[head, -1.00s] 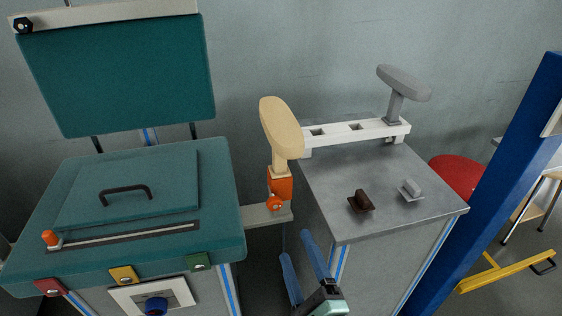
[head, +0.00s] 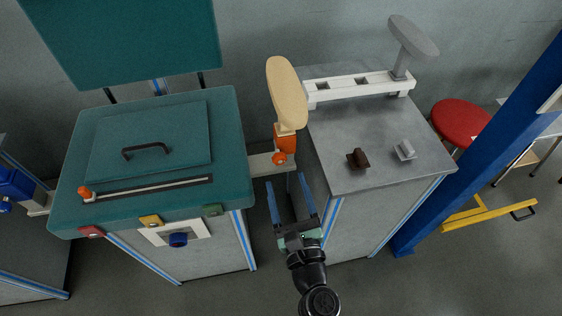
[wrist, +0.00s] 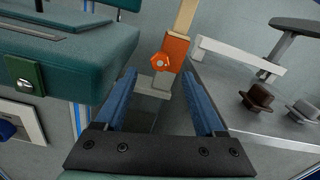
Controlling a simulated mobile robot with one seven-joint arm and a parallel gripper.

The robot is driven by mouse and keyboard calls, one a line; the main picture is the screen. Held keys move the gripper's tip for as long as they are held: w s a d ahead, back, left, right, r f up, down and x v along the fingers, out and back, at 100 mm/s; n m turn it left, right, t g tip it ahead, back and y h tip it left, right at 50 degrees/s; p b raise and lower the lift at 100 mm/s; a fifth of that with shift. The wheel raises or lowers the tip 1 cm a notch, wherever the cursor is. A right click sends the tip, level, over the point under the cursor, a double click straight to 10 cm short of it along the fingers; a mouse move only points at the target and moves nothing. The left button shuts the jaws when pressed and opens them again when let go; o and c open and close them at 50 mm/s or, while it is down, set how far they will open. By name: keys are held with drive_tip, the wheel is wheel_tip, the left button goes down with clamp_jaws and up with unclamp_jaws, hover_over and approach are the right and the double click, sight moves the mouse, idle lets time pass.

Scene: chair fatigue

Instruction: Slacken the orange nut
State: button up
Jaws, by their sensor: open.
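The orange nut (head: 279,158) sits on the front of an orange block (head: 286,138) that carries a tan paddle-shaped pad (head: 287,92). In the wrist view the nut (wrist: 161,62) is ahead, a little above the space between my fingers. My gripper (head: 290,182) is open with its two blue fingers apart, below and in front of the nut, touching nothing. In the wrist view my gripper (wrist: 162,84) shows both fingers, with nothing held.
The grey cabinet (head: 335,175) on the right bears a brown knob (head: 358,158) and a grey knob (head: 405,150). A blue post (head: 480,150) and a red stool (head: 461,122) stand farther right.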

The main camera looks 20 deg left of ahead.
sight(280, 161)
drive_tip(key=x, duration=0.6)
drive_tip(key=shift+w+a, duration=0.15)
clamp_jaws()
